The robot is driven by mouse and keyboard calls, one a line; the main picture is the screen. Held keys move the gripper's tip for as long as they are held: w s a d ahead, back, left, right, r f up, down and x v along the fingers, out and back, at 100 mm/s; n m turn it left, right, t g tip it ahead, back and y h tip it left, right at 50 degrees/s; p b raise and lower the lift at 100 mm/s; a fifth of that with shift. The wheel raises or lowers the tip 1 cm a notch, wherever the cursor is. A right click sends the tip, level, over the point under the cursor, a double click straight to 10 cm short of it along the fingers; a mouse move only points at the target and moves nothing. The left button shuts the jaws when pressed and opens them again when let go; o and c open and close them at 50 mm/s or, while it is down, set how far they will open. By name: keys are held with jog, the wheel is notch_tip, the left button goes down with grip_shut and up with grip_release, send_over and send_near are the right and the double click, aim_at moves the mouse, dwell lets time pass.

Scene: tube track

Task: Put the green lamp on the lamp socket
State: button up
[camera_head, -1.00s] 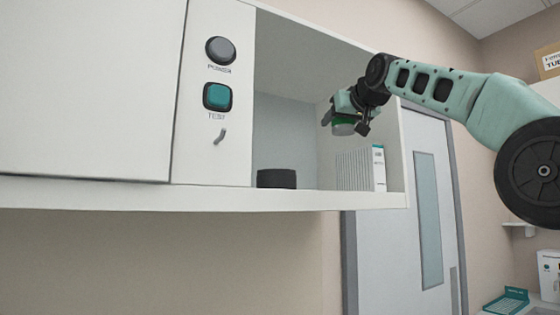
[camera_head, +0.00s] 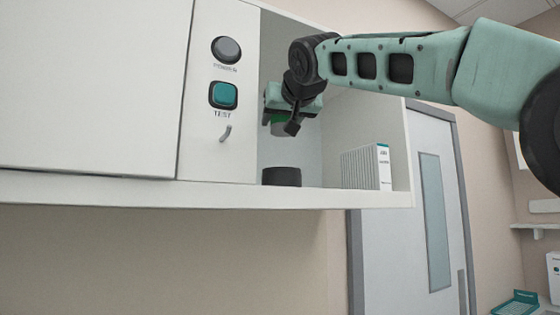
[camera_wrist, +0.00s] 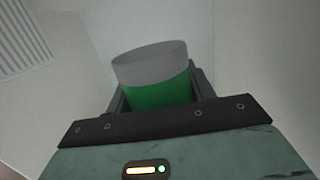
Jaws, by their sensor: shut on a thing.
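My gripper (camera_head: 279,122) is shut on the green lamp (camera_head: 278,128), inside the open cabinet bay. The lamp has a green body and a grey end. In the wrist view the lamp (camera_wrist: 158,92) sits between the jaws, its grey end outward. In the head view the grey end points down. The lamp socket, a short black cylinder (camera_head: 281,176), stands on the bay floor below the lamp, with a clear gap between them. The socket does not show in the wrist view.
A row of white booklets (camera_head: 366,167) stands on the bay floor to the right of the socket. The shelf edge (camera_head: 300,199) runs in front.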

notch_tip(320, 180, down, 8)
jog(key=shift+a+r+b, duration=0.1)
jog(key=shift+b, duration=0.85)
jog(key=shift+a+f+p, duration=0.2)
jog(key=shift+f+p, duration=0.1)
jog(key=shift+f, duration=0.2)
jog(key=o, duration=1)
